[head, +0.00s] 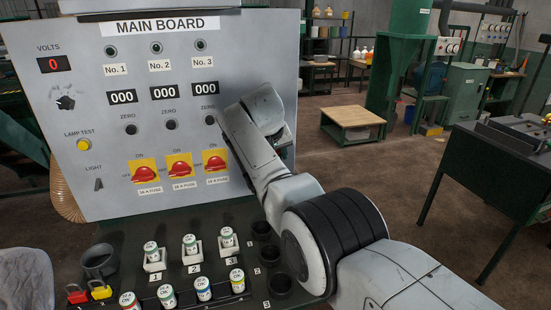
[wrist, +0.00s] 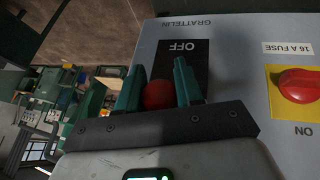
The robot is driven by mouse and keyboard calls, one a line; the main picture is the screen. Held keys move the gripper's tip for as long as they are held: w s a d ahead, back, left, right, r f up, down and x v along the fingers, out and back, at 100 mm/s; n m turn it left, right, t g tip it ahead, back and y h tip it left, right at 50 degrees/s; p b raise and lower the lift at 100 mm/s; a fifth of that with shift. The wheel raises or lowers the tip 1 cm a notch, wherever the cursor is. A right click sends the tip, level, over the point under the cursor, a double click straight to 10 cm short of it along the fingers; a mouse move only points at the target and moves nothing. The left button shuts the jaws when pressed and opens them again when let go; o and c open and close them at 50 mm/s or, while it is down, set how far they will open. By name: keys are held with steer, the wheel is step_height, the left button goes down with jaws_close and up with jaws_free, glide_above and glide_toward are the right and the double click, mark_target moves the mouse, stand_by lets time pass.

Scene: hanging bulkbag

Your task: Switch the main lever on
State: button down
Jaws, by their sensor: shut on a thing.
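The main lever's red ball knob (wrist: 158,95) shows in the wrist view, between the two green fingers of my gripper (wrist: 158,72). The gripper is shut on the knob. A black plate (wrist: 182,50) with the word OFF, upside down in this view, is just beyond the fingertips. The rest of the lever is hidden. In the head view my arm reaches to the right edge of the grey main board (head: 100,100), and my wrist hides the lever and most of the gripper.
Three red rotary switches on yellow plates (head: 179,168) sit on the board left of my arm; one also shows in the wrist view (wrist: 297,84). Below is a dark shelf with labelled fuses (head: 190,242). A dark table (head: 490,160) stands at the right, with open floor between.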

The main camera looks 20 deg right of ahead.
steer(key=shift+w+r, duration=0.1)
steer(key=shift+r, duration=0.05)
stand_by(0.8)
steer(key=c, duration=0.8)
jaws_free()
steer(key=shift+g, duration=0.3)
steer(key=shift+o, duration=0.2)
steer(key=shift+v, duration=0.75)
steer(key=b+v, duration=0.1)
steer(key=v, duration=0.8)
steer(key=shift+b, duration=0.35)
